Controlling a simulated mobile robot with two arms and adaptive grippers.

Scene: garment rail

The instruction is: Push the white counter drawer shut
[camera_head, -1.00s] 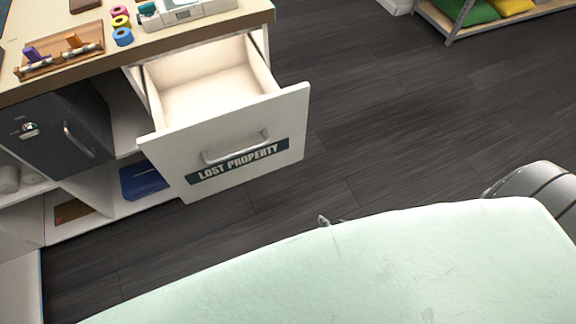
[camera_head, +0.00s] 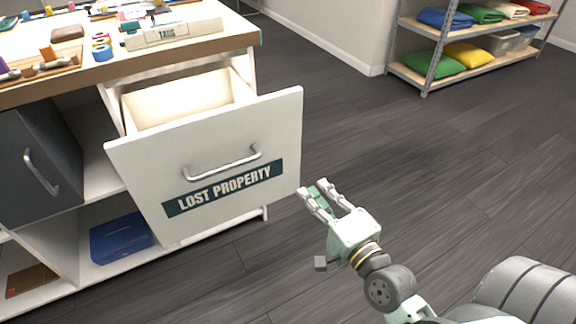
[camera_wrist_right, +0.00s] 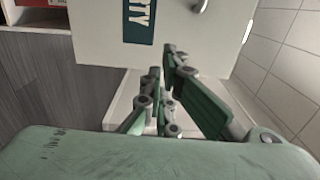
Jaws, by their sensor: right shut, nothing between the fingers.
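The white counter drawer (camera_head: 150,170) stands pulled out from the counter, with its empty inside showing over the front panel. Its front has a metal bar handle (camera_head: 222,163) and a dark label reading "LOST PROPERTY" (camera_head: 225,188). My right gripper (camera_head: 320,192) is just right of the drawer front's lower right edge, with its fingers pointing toward it; contact cannot be told. It is shut and empty. In the right wrist view its fingertips (camera_wrist_right: 162,60) are in front of the drawer front (camera_wrist_right: 95,40), near the label's end. My left gripper is out of view.
The counter top (camera_head: 190,52) carries a "TAGS" box (camera_head: 167,35), tape rolls (camera_head: 102,48) and a wooden tray (camera_head: 45,70). A grey cabinet door (camera_head: 40,160) and a blue box (camera_head: 120,240) are at left. A shelf rack (camera_head: 475,65) stands back right. The dark floor between is clear.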

